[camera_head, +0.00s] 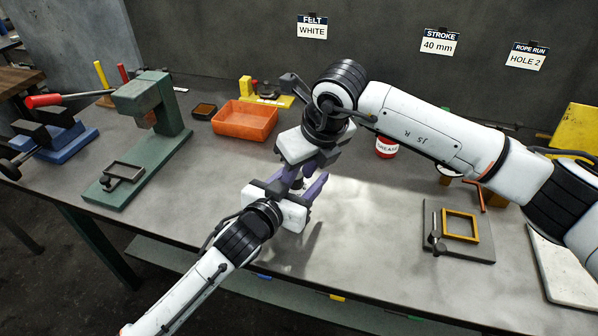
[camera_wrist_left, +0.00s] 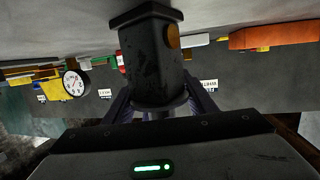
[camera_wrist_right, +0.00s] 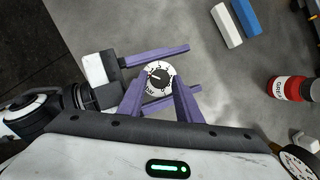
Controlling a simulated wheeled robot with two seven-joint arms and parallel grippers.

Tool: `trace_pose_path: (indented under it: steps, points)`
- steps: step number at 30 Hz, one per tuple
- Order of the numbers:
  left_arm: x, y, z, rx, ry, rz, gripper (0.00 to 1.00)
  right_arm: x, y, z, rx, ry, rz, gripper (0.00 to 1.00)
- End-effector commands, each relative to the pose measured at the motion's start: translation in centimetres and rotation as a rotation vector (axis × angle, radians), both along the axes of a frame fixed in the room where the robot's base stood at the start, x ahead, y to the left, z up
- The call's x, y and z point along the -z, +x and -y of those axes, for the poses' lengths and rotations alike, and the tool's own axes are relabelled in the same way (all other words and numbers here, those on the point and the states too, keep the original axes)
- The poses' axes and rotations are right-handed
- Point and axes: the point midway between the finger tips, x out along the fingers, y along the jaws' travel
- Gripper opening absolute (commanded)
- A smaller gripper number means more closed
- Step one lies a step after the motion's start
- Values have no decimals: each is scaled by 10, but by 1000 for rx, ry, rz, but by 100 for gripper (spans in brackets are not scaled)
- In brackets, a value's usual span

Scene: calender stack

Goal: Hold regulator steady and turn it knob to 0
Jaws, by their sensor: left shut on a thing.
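The regulator shows in the left wrist view as a dark, faceted body (camera_wrist_left: 150,60). In the right wrist view its round white dial (camera_wrist_right: 152,89) faces the camera, with a dark knob in the middle; its number setting is too small to read surely. My left gripper (camera_head: 300,182) is shut on the regulator's body, its purple fingers on either side. My right gripper (camera_wrist_right: 158,80) comes from above, its fingertips straddling the dial, apart; I cannot tell whether they touch the knob. In the head view the two grippers mostly hide the regulator.
An orange tray (camera_head: 245,122) and a green press (camera_head: 150,115) stand left. A red grease can (camera_head: 386,149) stands behind the right arm. A board with a yellow frame (camera_head: 460,226) lies right. White (camera_wrist_right: 227,25) and blue (camera_wrist_right: 244,16) blocks lie nearby. The table's front middle is clear.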

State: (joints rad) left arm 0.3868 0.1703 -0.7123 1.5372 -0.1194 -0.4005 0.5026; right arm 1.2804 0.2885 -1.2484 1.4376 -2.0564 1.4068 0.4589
Motion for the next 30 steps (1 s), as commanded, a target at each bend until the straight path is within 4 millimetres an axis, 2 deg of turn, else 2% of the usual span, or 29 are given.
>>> trace_pose_path:
  steps: [9,15,20,30]
  points:
    - [1,0,-1,-2,2,-2,13,3,1,-1,0,-1,1,31]
    - [1,0,-1,-2,2,-2,13,3,1,0,0,-1,1,1]
    - [1,0,-1,-2,2,-2,13,3,2,1,-32,-2,0,1]
    - [1,0,-1,-2,3,-2,13,2,3,2,-249,-1,1,1]
